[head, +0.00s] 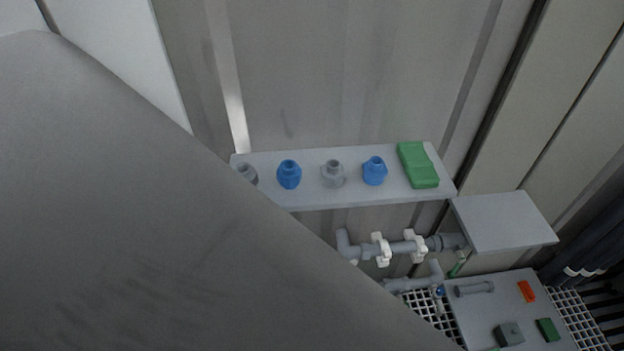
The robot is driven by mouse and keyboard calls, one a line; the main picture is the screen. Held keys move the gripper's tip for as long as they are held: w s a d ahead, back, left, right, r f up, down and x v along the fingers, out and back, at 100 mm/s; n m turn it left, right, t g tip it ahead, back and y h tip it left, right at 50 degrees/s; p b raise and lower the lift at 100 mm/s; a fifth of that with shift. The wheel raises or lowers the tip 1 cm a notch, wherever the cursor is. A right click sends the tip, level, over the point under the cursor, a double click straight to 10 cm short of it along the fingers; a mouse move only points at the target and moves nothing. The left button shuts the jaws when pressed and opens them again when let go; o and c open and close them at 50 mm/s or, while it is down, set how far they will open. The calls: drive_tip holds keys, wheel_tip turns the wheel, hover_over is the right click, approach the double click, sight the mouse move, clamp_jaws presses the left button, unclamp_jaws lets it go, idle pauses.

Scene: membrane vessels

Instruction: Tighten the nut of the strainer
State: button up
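Grey pipework (395,249) runs below the wall shelf, held by two white clips. A wider ribbed grey collar (446,242) sits at its right end; I cannot tell whether it is the strainer's nut. A second grey pipe piece (415,282) with an upright end lies below, with a small blue part (440,292) near it. No strainer can be made out for certain, and the nut's tightness cannot be seen. A large grey link of my arm covers the left and lower middle and hides part of the pipework. My gripper is not in view.
A grey shelf (395,196) holds grey and blue fittings, including a blue one (289,174), and a green block (418,164). A small grey plate (505,222) juts out at right.

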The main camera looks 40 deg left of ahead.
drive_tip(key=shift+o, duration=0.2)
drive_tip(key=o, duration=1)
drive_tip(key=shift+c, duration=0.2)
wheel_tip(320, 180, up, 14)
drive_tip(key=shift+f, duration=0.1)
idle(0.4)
